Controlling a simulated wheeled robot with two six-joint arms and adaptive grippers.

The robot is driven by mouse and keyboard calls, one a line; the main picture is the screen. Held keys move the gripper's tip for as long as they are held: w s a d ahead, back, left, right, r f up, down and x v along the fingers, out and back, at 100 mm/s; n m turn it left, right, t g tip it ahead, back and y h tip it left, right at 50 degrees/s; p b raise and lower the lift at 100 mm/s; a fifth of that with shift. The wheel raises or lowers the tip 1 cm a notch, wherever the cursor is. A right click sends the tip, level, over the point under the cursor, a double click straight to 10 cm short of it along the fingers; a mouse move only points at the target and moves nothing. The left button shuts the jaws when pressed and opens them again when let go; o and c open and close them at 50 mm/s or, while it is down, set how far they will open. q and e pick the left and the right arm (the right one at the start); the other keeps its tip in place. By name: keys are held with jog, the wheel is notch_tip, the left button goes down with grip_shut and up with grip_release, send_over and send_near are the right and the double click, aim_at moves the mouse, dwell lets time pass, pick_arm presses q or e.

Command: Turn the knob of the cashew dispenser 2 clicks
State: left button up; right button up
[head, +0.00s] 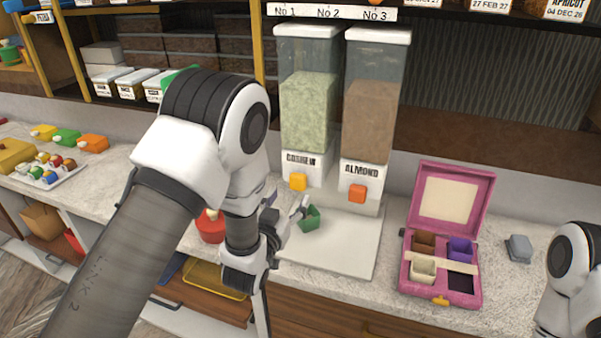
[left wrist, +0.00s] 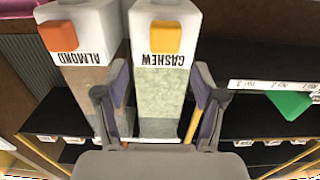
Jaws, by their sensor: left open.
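The cashew dispenser (head: 308,110) stands at the back of the counter, filled with pale green contents. Its yellow square knob (head: 298,182) is on the white front above the base. In the left wrist view, which is upside down, the yellow knob (left wrist: 165,38) lies beyond the fingertips, roughly between their lines. My left gripper (head: 287,213) is just below and in front of the knob in the head view. In the left wrist view its fingers (left wrist: 161,78) are spread apart, with nothing between them. My right gripper is not in view; only part of that arm shows at lower right.
The almond dispenser (head: 373,110) with an orange knob (head: 358,193) stands close on the right. A green cup (head: 310,218) is beside my left gripper over the white base (head: 350,240). A pink open box (head: 411,270) stands right, and a grey block (head: 520,247) lies beyond it.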

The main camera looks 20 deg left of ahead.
aim_at(296, 181)
pick_arm(q)
jog(key=w+p, duration=0.3)
jog(key=w, duration=0.4)
jog(key=shift+w, duration=0.4)
jog(key=shift+s+a+r, duration=0.1)
jog(key=shift+s+a, duration=0.25)
jog(key=shift+c, duration=0.6)
jog(key=c, duration=1)
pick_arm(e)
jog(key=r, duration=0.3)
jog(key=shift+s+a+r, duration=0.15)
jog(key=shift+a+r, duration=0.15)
